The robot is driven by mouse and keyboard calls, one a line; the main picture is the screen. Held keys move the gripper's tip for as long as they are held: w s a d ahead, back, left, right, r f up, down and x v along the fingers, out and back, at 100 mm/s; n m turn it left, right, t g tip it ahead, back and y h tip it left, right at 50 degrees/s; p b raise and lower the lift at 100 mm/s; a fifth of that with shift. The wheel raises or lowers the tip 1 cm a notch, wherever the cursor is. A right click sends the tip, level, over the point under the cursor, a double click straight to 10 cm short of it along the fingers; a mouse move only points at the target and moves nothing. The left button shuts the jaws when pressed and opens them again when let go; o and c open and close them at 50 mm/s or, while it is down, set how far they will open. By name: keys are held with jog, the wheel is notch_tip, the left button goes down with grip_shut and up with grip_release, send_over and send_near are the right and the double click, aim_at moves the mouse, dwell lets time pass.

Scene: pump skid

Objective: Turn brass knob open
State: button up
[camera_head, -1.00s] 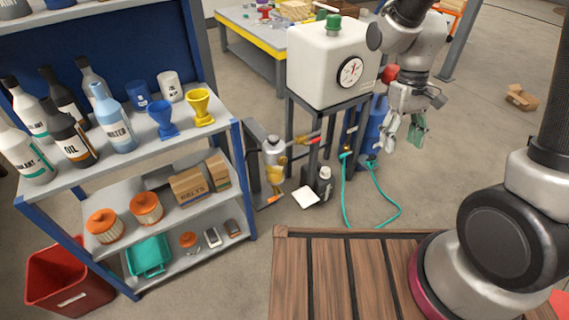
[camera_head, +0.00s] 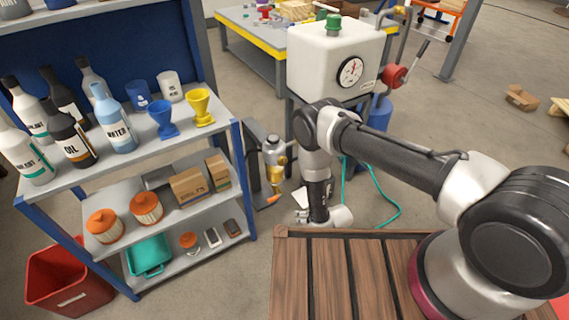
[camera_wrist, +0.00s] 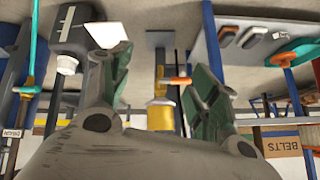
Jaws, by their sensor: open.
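A brass-yellow fitting (camera_wrist: 160,112) shows between my fingers in the wrist view, with an orange-tipped part (camera_wrist: 176,81) beside it. In the head view brass (camera_head: 276,174) shows below a silver cylinder (camera_head: 274,150) on the post beside the shelf. I cannot tell which brass part is the knob. My gripper (camera_wrist: 157,72) is open, with one green-padded finger on each side of the fitting in the picture; no contact shows. In the head view my gripper (camera_head: 300,217) is low, to the right of the shelf, and partly hidden by my wrist.
A shelf (camera_head: 185,235) with bottles, funnels and boxes stands on the left. A white tank (camera_head: 320,65) with a gauge stands behind my arm. A teal hose (camera_head: 385,200) loops on the floor.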

jog(key=w+a+r+t+y, duration=0.3)
jog(key=w+a+r+t, duration=0.1)
jog(key=w+r, duration=0.25)
jog(key=m+t+y, duration=0.2)
jog(key=t, duration=0.2)
send_near(284, 162)
jog(key=x, duration=0.8)
jog(key=shift+w+a, duration=0.1)
jog(key=shift+w, duration=0.05)
jog(key=shift+w+a, duration=0.35)
jog(key=shift+w, duration=0.2)
jog(key=c, duration=1)
